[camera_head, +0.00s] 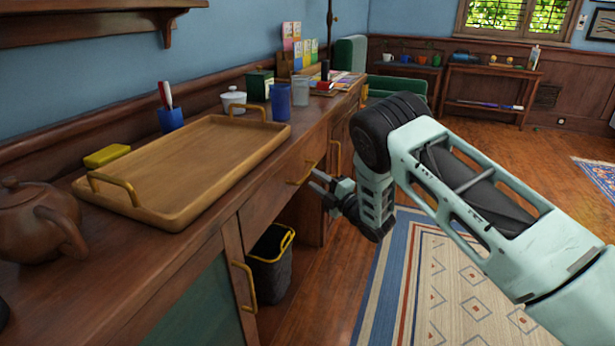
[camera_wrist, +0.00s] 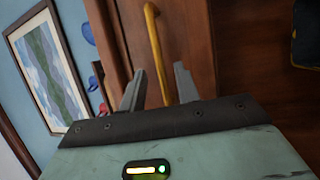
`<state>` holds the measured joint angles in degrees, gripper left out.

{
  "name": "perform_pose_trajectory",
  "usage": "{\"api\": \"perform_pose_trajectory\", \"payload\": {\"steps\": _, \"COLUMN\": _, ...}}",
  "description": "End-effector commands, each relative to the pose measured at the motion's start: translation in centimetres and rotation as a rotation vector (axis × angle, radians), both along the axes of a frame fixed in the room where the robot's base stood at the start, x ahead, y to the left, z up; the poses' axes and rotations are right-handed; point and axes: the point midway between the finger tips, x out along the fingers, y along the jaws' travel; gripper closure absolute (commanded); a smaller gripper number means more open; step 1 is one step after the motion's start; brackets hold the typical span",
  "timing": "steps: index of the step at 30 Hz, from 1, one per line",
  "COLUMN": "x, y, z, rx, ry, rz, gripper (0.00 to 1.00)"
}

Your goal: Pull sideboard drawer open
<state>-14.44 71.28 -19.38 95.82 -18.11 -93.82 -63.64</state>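The wooden sideboard (camera_head: 215,235) runs along the blue wall. Its drawer front (camera_head: 268,200) looks flush with the sideboard and bears a brass bar handle (camera_head: 300,178). My gripper (camera_head: 317,182) is just in front of this handle. In the wrist view, my gripper (camera_wrist: 160,72) has its two grey fingers apart, and the brass handle (camera_wrist: 154,40) shows between them against the drawer front (camera_wrist: 190,35). No finger clearly touches the handle. I cannot tell how deep the handle sits between the fingers.
A wooden tray (camera_head: 185,205) with brass handles, a brown teapot (camera_head: 40,215) and blue cups stand on the sideboard top. A dark bin (camera_head: 270,270) stands in the open bay below the drawer. The floor and patterned rug (camera_head: 440,285) in front look clear.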

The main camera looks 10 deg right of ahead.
Motion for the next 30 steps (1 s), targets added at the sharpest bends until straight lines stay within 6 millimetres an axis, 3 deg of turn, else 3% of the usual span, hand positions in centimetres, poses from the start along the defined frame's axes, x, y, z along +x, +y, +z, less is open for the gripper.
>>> {"api": "perform_pose_trajectory", "payload": {"steps": 9, "x": 3.3, "y": 2.0, "z": 0.6, "rx": 0.002, "ry": 0.001, "rz": 0.0, "gripper": 0.68}}
{"api": "perform_pose_trajectory", "payload": {"steps": 19, "x": 3.6, "y": 2.2, "z": 0.7, "rx": 0.002, "ry": 0.001, "rz": -0.001, "gripper": 0.68}}
{"api": "perform_pose_trajectory", "payload": {"steps": 20, "x": 3.6, "y": 2.2, "z": 0.8, "rx": 0.002, "ry": 0.001, "rz": -0.001, "gripper": 0.71}}
{"api": "perform_pose_trajectory", "payload": {"steps": 23, "x": 3.6, "y": 2.2, "z": 0.7, "rx": 0.002, "ry": 0.001, "rz": -0.001, "gripper": 0.99}}
{"api": "perform_pose_trajectory", "payload": {"steps": 30, "x": 3.6, "y": 2.2, "z": 0.7, "rx": 0.0, "ry": 0.002, "rz": -0.001, "gripper": 1.0}}
